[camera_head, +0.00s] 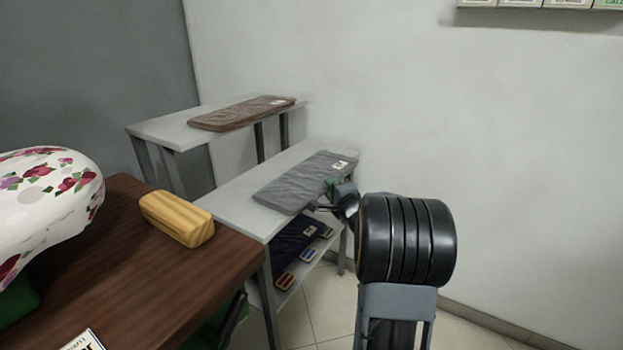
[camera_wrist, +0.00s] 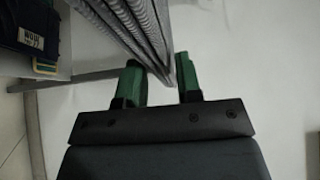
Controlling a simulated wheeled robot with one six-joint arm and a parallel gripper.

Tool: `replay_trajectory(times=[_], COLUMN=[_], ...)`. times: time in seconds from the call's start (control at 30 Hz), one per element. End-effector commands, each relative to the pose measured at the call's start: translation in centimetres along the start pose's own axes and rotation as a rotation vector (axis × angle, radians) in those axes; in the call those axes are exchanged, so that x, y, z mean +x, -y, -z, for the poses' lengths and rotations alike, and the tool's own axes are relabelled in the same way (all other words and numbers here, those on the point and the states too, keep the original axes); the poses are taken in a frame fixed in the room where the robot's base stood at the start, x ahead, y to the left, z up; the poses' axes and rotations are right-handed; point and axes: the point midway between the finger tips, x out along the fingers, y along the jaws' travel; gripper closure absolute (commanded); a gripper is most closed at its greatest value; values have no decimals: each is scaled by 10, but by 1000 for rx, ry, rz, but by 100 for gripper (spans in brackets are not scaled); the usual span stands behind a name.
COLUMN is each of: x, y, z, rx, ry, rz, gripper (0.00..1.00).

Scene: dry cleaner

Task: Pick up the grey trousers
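The folded grey trousers (camera_head: 301,182) lie flat on the upper board of the middle shelf unit, a white tag at their far right corner. In the wrist view the trousers (camera_wrist: 128,28) show nearly edge-on as layered grey folds. My gripper (camera_head: 333,193) is at their right edge in the head view, partly hidden by my arm. In the wrist view its two green fingers (camera_wrist: 163,77) are apart, with the end of the folds between them. The left finger is close against the cloth; a narrow gap shows at the right finger. I cannot tell whether they touch.
Brown folded trousers (camera_head: 242,113) lie on a higher shelf behind. Dark blue folded clothing (camera_head: 297,242) and small colored items lie on the board below. A wooden table (camera_head: 150,262) with a yellow block (camera_head: 177,218) and a floral white object (camera_head: 48,205) stands left. A wall is right.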

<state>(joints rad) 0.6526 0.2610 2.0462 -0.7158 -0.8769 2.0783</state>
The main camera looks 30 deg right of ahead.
Motion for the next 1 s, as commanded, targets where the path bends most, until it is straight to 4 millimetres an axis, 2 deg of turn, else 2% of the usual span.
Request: replay_trajectory(times=[0.03, 0.33, 0.77, 0.87, 1.0], x=[0, 0, 0, 0, 0], y=[0, 0, 4, 10, 29], z=[0, 0, 0, 0, 0], rx=[0, 0, -1, -2, -2], ry=[0, 0, 0, 1, 1], rz=[0, 0, 4, 4, 6], gripper=[73, 100, 100, 100, 100])
